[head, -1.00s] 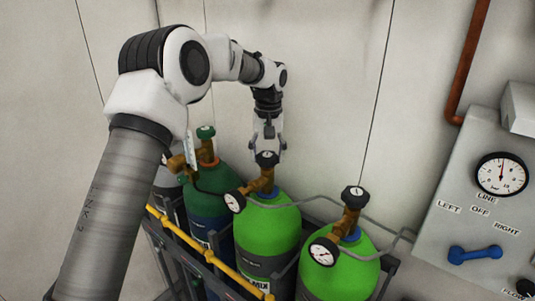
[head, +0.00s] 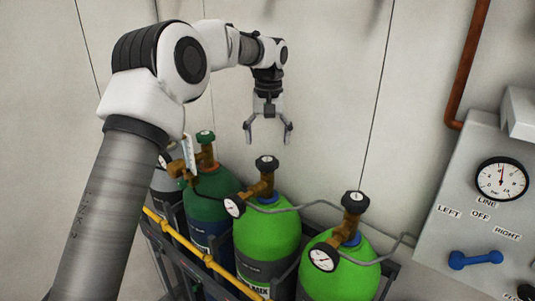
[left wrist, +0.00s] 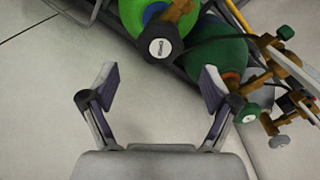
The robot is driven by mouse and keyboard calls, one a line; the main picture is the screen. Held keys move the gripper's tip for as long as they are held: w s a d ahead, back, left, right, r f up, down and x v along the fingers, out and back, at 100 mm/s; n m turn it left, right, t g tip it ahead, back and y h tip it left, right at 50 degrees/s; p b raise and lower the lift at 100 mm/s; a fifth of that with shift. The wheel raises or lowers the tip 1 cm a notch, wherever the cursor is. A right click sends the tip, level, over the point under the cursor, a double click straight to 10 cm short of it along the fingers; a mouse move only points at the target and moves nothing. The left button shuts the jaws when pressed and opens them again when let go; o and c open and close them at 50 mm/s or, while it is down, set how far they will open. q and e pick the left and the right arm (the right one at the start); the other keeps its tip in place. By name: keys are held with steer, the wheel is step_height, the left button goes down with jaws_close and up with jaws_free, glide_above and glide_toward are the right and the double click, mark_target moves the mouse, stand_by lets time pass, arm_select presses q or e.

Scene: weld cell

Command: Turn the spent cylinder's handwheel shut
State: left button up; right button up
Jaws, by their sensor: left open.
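Two bright green cylinders stand in the rack: a middle one (head: 266,236) and a right one (head: 340,268). Each has a brass valve, a gauge and a black handwheel on top. The pictures do not clearly show which is the spent one. My left gripper (head: 269,138) is open and empty, above the middle cylinder's handwheel (head: 266,163) and apart from it. In the left wrist view that handwheel (left wrist: 160,47) lies just beyond the open fingertips (left wrist: 160,78), roughly centred between them. My right gripper is not in view.
A dark green cylinder (head: 209,208) with a green handwheel stands left of the middle one. A yellow rail (head: 191,246) runs along the rack front. Grey hoses (head: 310,206) link the valves. A panel with a line gauge (head: 501,179) and blue lever (head: 475,259) is at right.

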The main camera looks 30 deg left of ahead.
mark_target(268, 159)
arm_select(q)
step_height(268, 159, up, 6)
